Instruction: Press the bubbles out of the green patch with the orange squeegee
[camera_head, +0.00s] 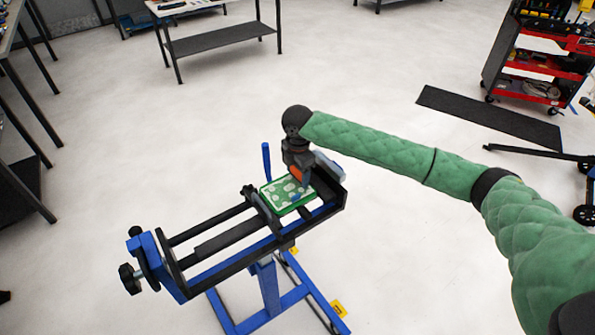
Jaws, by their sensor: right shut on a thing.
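The green patch (283,200) lies flat on the panel at the right part of the blue and black stand (235,233). Pale bubbles show over much of its surface. My right gripper (301,181) points down over the patch's far right part. It is shut on the orange squeegee (296,173), of which only a small orange part shows. I cannot tell whether the squeegee touches the patch. My gripper and wrist hide the patch's far right corner. My left gripper is not in view.
The stand's black rails and a clamp knob (131,279) reach to the lower left. A workbench (222,45) stands at the back, a red tool cart (545,62) at the upper right. A black mat (490,115) lies on the floor. Open floor surrounds the stand.

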